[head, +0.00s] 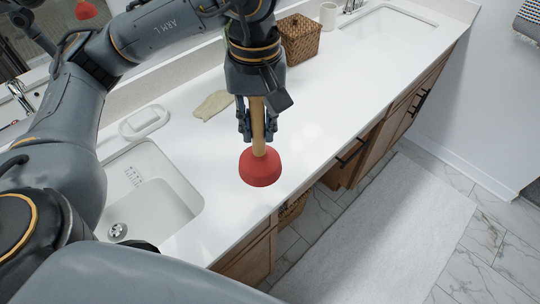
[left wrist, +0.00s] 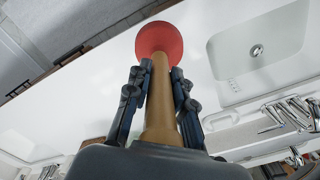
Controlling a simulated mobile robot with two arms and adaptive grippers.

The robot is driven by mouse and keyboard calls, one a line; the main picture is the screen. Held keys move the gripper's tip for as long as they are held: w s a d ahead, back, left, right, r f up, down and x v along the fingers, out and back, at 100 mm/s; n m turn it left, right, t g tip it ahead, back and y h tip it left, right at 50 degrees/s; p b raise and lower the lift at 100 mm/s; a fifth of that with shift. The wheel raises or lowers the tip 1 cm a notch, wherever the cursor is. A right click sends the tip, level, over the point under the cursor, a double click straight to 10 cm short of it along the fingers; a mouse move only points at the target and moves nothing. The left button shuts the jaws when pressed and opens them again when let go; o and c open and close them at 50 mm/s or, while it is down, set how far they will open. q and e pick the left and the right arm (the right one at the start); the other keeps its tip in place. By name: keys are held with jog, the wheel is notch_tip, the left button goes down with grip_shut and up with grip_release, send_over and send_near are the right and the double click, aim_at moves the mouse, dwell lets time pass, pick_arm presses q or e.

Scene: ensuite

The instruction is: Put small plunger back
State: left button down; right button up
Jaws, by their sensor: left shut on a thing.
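The small plunger has a red rubber cup (head: 261,166) and a light wooden handle. It hangs cup down over the white counter in the head view; I cannot tell whether the cup touches the counter. My left gripper (head: 258,130) is shut on the handle, with a finger on each side. In the left wrist view the handle (left wrist: 160,100) runs between the fingers of the left gripper (left wrist: 156,85) to the red cup at the far end. My right gripper is not in view.
The white counter (head: 330,80) has a sink (head: 150,200) at left and another (head: 390,30) at the far right. A wicker basket (head: 298,38), a cup (head: 328,15), a beige cloth (head: 213,104) and a white dish (head: 144,122) stand at the back. Wooden cabinets are below.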

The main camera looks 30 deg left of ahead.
pick_arm(q)
jog(key=shift+w+a+r, duration=0.15)
jog(key=w+a+f+p, duration=0.2)
jog(key=w+f, duration=0.4)
jog(key=w+a+f+p, duration=0.2)
jog(key=w+a+f, duration=0.1)
jog(key=w+f, duration=0.3)
jog(key=shift+a+f, duration=0.25)
jog(key=shift+f, duration=0.1)
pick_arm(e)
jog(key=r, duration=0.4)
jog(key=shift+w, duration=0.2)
pick_arm(q)
jog(key=shift+w, duration=0.15)
